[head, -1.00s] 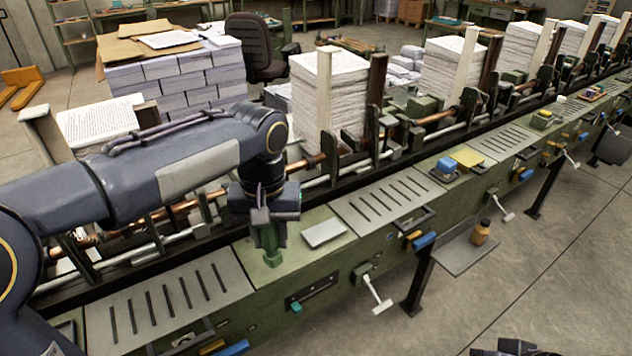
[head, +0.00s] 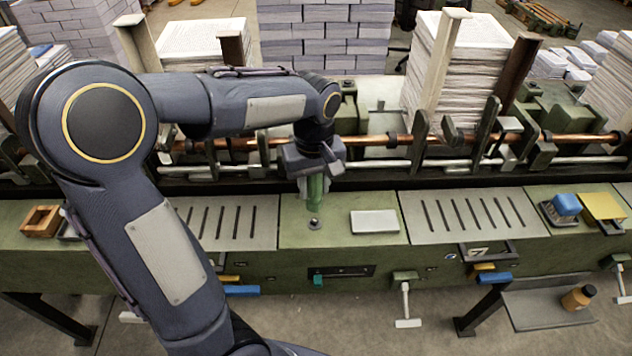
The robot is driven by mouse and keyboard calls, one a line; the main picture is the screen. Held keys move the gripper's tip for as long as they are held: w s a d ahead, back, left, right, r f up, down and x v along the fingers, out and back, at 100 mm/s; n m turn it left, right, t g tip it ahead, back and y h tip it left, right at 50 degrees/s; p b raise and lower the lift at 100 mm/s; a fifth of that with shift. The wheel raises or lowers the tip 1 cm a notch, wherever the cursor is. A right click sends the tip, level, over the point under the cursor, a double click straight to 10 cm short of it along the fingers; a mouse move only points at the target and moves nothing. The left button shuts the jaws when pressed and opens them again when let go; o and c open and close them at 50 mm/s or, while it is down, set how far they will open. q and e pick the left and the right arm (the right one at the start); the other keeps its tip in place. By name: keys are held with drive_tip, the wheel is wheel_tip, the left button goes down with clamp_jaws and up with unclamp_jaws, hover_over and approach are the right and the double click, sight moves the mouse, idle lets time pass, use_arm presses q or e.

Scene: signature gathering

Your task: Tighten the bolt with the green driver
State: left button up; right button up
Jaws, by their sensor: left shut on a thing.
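My left gripper (head: 316,172) points down over the green machine bed and is shut on the green driver (head: 316,192). The driver stands roughly upright, its upper part hidden by the gripper. The bolt (head: 314,223) is a small dark round head on the green panel (head: 345,240), directly below the driver. Whether the driver's tip touches the bolt I cannot tell. My right gripper is not in view.
A pale flat plate (head: 375,222) lies right of the bolt. Slotted plates (head: 470,215) lie on both sides. Behind run a copper-coloured rod (head: 380,139) and paper stacks (head: 470,75). A wooden box (head: 41,220) sits at left and a blue block (head: 566,205) at right.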

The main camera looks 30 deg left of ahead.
sight(314, 202)
use_arm(q)
drive_tip(key=shift+f+b, duration=2.65)
drive_tip(key=shift+f, duration=0.45)
drive_tip(key=m+b, duration=0.1)
drive_tip(key=m, duration=0.3)
drive_tip(key=shift+m, duration=0.3)
drive_tip(key=shift+r+m+p, duration=0.25)
drive_tip(key=shift+m+p, duration=0.2)
drive_tip(key=shift+m, duration=1.05)
drive_tip(key=m+p, duration=0.1)
drive_tip(key=m, duration=0.3)
drive_tip(key=shift+p, duration=0.3)
drive_tip(key=m, duration=0.2)
drive_tip(key=shift+f+m, duration=0.1)
drive_tip(key=shift+m, duration=0.3)
drive_tip(key=shift+n+p, duration=0.3)
drive_tip(key=shift+n, duration=0.4)
